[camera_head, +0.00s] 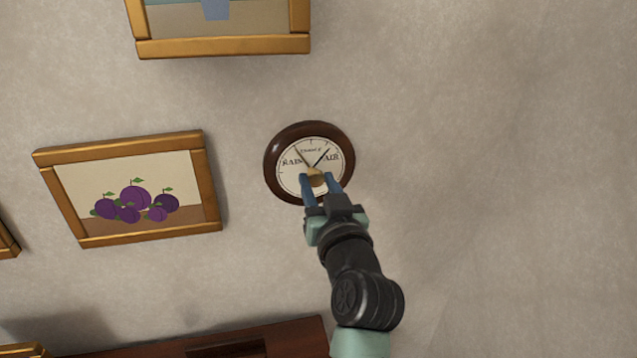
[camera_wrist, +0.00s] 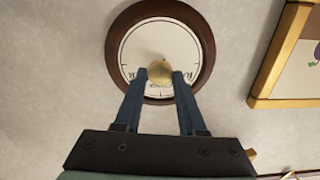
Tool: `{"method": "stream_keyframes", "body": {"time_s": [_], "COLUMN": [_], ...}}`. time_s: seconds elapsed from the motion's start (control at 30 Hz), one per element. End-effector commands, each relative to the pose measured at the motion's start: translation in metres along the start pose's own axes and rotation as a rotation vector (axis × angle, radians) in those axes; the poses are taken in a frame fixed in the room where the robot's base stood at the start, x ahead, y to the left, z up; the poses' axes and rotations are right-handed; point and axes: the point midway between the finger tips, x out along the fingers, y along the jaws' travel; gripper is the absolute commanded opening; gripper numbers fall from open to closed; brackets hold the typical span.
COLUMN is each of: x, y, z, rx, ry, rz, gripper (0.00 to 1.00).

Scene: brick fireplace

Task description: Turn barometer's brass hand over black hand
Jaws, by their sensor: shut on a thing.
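The round barometer (camera_head: 272,170) hangs on the wall with a dark wood rim and a pale dial. Its brass hand (camera_head: 301,156) points to the upper left, near the "RAIN" lettering. Its black hand (camera_head: 323,156) points to the upper right, near the "AIR" lettering, so the two hands are apart. The brass knob (camera_head: 314,177) at the dial's centre also shows in the wrist view (camera_wrist: 160,70). My gripper (camera_head: 319,180) reaches up from below, its blue fingers shut on the knob's sides. The fingers hide part of the lower dial. The hands are not clear in the wrist view.
A gold-framed plum picture (camera_head: 140,239) hangs left of the barometer, and another gold-framed picture (camera_head: 225,46) hangs above. A dark wooden piece (camera_head: 290,340) is at the bottom. The wall to the right is bare.

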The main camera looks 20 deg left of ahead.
Motion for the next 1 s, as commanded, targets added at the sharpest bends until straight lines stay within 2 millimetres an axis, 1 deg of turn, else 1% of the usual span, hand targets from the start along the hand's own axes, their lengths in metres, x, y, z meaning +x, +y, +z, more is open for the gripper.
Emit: {"method": "stream_keyframes", "body": {"time_s": [0.27,1.0], "x": [0.0000,0.0000], "y": [0.0004,0.0022], "z": [-0.0004,0.0003], "rx": [0.225,0.922], "ry": [-0.002,-0.003], "rz": [0.000,0.001], "gripper": [0.00,0.00]}}
